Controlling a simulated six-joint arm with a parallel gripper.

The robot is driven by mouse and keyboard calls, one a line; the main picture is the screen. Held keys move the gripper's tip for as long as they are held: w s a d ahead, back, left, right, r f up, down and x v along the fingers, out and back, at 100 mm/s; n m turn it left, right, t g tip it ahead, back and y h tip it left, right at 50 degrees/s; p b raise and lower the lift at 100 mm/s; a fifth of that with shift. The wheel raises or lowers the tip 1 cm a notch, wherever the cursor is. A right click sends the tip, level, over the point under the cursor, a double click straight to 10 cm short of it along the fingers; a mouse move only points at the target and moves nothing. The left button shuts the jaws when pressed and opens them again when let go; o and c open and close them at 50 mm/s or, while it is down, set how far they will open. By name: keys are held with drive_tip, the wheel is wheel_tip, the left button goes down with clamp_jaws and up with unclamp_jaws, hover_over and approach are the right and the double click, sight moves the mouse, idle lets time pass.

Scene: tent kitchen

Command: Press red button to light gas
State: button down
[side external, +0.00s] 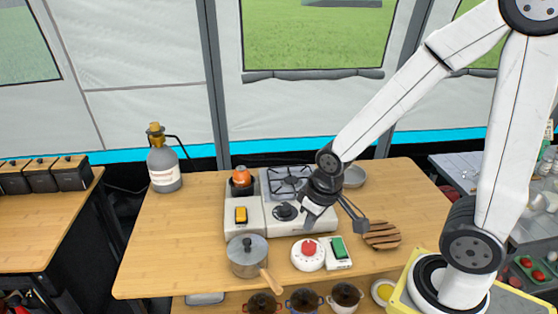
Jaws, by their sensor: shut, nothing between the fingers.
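A red button (309,247) sits on top of a round white base (306,262) near the front edge of the wooden table. My gripper (361,227) is shut and empty. It appears to the right of the red button and a little higher in the picture, apart from it. A white gas stove (267,222) with a dark burner grate stands behind the button. My wrist covers part of the stove's right side. The height of my fingertips above the table is hard to judge.
A white box with a green switch (338,247) stands right beside the red button. A slatted wooden trivet (381,235) lies to the right. A pot (247,255) with a wooden handle is to the left. A grey gas bottle (164,170) stands at the back left.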

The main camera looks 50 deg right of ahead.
drive_tip(key=w+d+f+n+t, duration=0.2)
drive_tip(key=w+d+n+t, duration=0.1)
drive_tip(key=d, duration=0.8)
drive_tip(key=w+d+f+n+t, duration=0.1)
drive_tip(key=w+d+n+t, duration=0.2)
drive_tip(key=d, duration=0.8)
drive_tip(key=shift+w+f+n+t, duration=0.35)
drive_tip(key=shift+w+n, duration=0.85)
drive_tip(key=shift+w, duration=0.45)
drive_tip(key=shift+f, duration=0.1)
drive_tip(key=shift+f, duration=4.3)
